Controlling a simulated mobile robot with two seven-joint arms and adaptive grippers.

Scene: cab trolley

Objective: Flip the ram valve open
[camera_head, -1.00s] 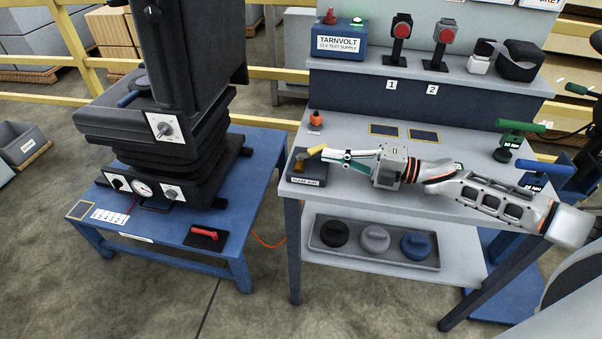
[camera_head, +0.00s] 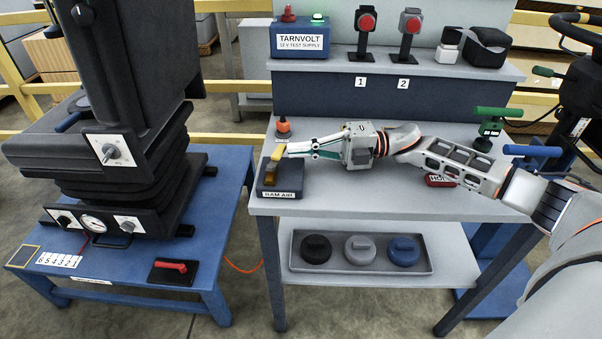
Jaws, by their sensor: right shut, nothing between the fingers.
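The ram valve (camera_head: 270,176) has a brass-yellow body and a yellow lever (camera_head: 274,156). It sits on a dark block labelled "RAM AIR" at the left front corner of the grey bench. The lever lies roughly level, its end pointing right and slightly up in the picture. My right gripper (camera_head: 289,152) reaches in from the right with its slim fingers shut and nothing held. Its fingertips are at the lever's right end; whether they touch it I cannot tell. My left gripper is out of view.
An orange-topped button (camera_head: 283,126) stands just behind the valve. Green (camera_head: 490,114) and blue (camera_head: 538,151) handles are at the bench's right. A lower shelf tray (camera_head: 360,264) holds three round weights. A blue table (camera_head: 222,215) with a black seat base stands left, across a gap.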

